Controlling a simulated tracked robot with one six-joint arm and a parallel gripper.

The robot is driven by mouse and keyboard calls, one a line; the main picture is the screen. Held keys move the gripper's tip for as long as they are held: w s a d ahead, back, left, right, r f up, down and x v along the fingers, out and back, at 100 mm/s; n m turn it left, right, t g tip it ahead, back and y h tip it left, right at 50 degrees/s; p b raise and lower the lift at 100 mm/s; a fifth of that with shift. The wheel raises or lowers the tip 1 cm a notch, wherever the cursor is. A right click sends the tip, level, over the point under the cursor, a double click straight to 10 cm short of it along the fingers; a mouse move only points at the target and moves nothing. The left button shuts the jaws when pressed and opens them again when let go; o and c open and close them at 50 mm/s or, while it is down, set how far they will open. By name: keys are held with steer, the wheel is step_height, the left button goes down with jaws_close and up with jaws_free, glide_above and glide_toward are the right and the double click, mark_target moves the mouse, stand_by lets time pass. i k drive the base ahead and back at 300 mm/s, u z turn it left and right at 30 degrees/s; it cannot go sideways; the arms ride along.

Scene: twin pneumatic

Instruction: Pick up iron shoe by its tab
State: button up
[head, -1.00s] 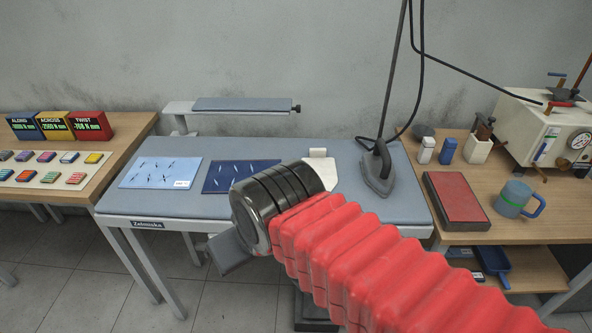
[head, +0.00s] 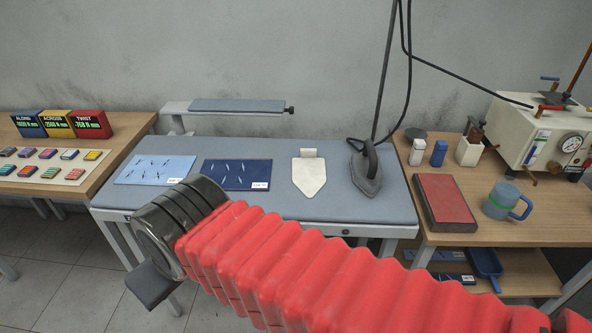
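The iron shoe (head: 309,178) is a flat, cream-white, pointed plate lying on the grey-blue ironing table (head: 330,212). Its point faces the front, and its small tab (head: 309,153) is at the back edge. The grey iron (head: 367,176) stands just right of it, apart from it, with a cord rising from it. My gripper (head: 150,286) shows as a dark block at the end of my red-sleeved arm, in front of the table's left part, well away from the shoe. Its fingers cannot be made out.
A light blue sheet (head: 155,169) and a dark blue sheet (head: 237,174) lie left of the shoe. A narrow sleeve board (head: 238,105) rises behind. A red-topped block (head: 446,203) and a mug (head: 507,201) stand on the right bench.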

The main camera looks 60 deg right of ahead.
mark_target(309, 173)
steer(key=z, duration=0.05)
steer(key=i, duration=1)
steer(key=u, duration=0.1)
